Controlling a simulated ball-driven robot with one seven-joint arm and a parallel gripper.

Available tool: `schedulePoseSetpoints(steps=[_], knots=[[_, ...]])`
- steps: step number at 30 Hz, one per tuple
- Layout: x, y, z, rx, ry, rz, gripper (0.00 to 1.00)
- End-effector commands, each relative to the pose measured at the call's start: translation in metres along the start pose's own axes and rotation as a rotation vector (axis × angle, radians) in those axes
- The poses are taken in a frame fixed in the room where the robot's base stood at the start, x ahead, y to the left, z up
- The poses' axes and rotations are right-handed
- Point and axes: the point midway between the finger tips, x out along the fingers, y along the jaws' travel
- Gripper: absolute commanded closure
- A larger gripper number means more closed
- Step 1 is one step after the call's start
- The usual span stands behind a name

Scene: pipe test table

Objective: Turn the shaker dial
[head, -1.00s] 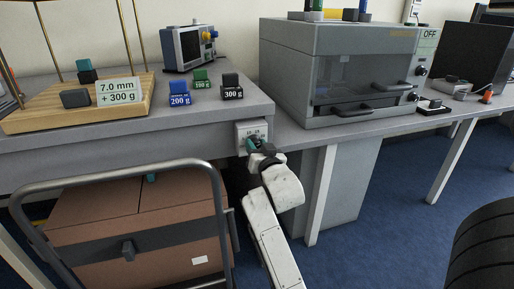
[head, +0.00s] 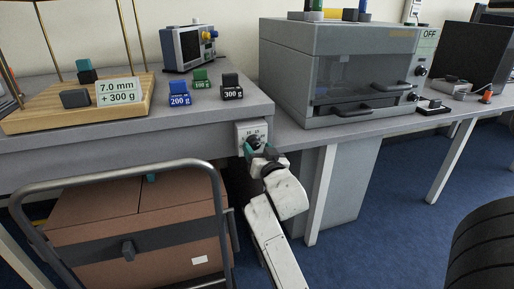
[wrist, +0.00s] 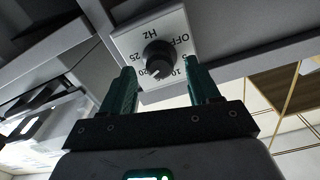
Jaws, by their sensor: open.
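The shaker dial (wrist: 158,56) is a dark round knob on a pale plate (wrist: 122,42) marked OFF, Hz and numbers including 20 and 25. In the wrist view its white mark seems to point towards the 15–20 side; the exact setting is hard to read. The dial (head: 254,141) also shows on the table's front edge in the head view. My gripper (wrist: 160,68) is open, with one teal finger on each side of the dial and visible gaps between. My gripper (head: 258,149) sits just in front of the plate in the head view.
A cart with brown boxes (head: 135,215) stands below left. Small weights (head: 231,90) and a wooden stand (head: 135,110) with a "7.0 mm + 300 g" sign are on the table.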

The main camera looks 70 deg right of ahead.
Motion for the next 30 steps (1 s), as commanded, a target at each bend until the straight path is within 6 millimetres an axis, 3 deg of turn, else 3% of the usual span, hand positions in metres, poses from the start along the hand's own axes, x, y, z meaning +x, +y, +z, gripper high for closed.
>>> schedulePoseSetpoints(steps=[9,15,30], knots=[[-0.058,0.0,0.002,-0.004,-0.003,-0.001,0.39],[-0.081,0.0,0.001,-0.003,-0.002,0.0,0.39],[-0.088,0.0,0.0,0.0,-0.001,0.0,0.39]])
